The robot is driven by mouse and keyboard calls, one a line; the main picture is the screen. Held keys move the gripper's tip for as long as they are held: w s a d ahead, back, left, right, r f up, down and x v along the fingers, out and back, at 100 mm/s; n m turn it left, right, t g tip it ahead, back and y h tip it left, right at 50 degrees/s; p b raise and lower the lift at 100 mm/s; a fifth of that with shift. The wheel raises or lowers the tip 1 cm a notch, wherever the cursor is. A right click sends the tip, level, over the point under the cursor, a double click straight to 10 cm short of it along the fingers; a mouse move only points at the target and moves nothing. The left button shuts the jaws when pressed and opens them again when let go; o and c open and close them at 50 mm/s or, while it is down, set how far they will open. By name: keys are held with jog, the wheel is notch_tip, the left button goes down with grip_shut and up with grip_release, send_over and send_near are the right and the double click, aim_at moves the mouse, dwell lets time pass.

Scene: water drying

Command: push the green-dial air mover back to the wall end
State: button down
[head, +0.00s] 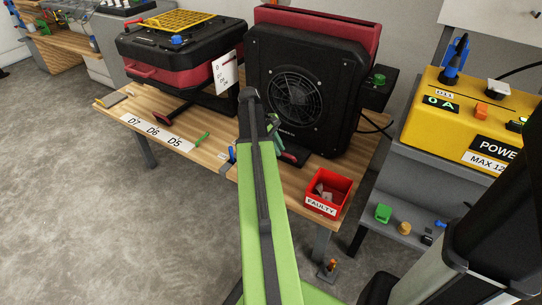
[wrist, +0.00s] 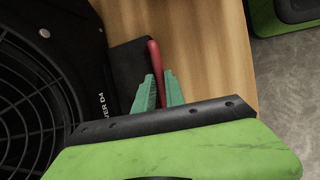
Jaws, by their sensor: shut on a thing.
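The green-dial air mover (head: 255,75) is a black and red case with a round fan grille, standing upright on the wooden bench. Its green dial (head: 379,79) is on a black box at its right side. In the wrist view its black face (wrist: 75,75) fills the left and shows part of a label ending in "D4". A red handle (wrist: 154,58) sits on a dark foot in front of the face. My gripper (wrist: 159,88) has its green fingers on either side of this handle, shut on it. The arm partly hides the gripper (head: 273,124) in the head view.
Another black and red air mover (head: 150,48) with a yellow grille and blue knob stands left. A red FAULTY bin (head: 329,191) is at the front right. A yellow power box (head: 468,115) is further right. A green stick (head: 201,138) lies near the D5 label.

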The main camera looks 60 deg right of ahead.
aim_at(285, 88)
jog(key=d, duration=1.9)
jog(key=shift+d, duration=0.25)
jog(key=c, duration=1.4)
grip_release()
jog(key=shift+r, duration=0.1)
jog(key=p+v, duration=1.6)
jog(key=v, duration=0.1)
jog(key=shift+r, duration=0.25)
jog(key=shift+f, duration=0.1)
